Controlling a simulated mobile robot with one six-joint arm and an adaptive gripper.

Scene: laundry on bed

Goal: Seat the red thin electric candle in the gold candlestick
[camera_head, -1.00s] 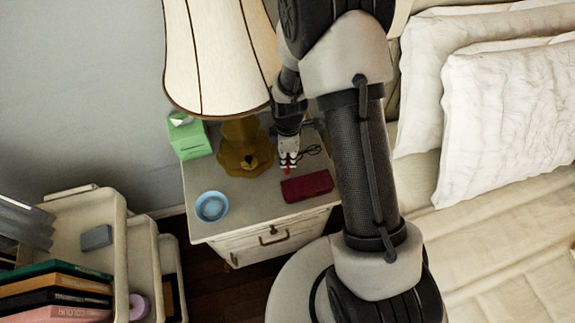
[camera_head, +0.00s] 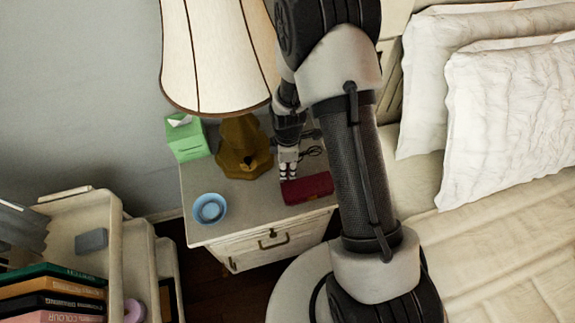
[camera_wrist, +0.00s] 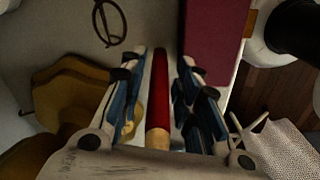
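The red thin candle (camera_wrist: 159,85) shows in the wrist view between my gripper's two fingers, with a pale gold end (camera_wrist: 157,138) toward the palm. Gaps show on both sides of it, so the fingers look open around it. In the head view my gripper (camera_head: 288,177) points down over the nightstand, beside the dark red case; the candle cannot be made out there. A small gold piece (camera_head: 248,163) at the front of the lamp's base may be the candlestick, but I cannot tell it apart clearly.
The nightstand (camera_head: 236,218) holds a lamp with a gold-brown base (camera_head: 232,150), a green tissue box (camera_head: 186,138), a blue bowl (camera_head: 209,209), a dark red case (camera_head: 307,187) and wire glasses (camera_head: 312,151). The bed lies right, a shelf cart left. The nightstand's front middle is clear.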

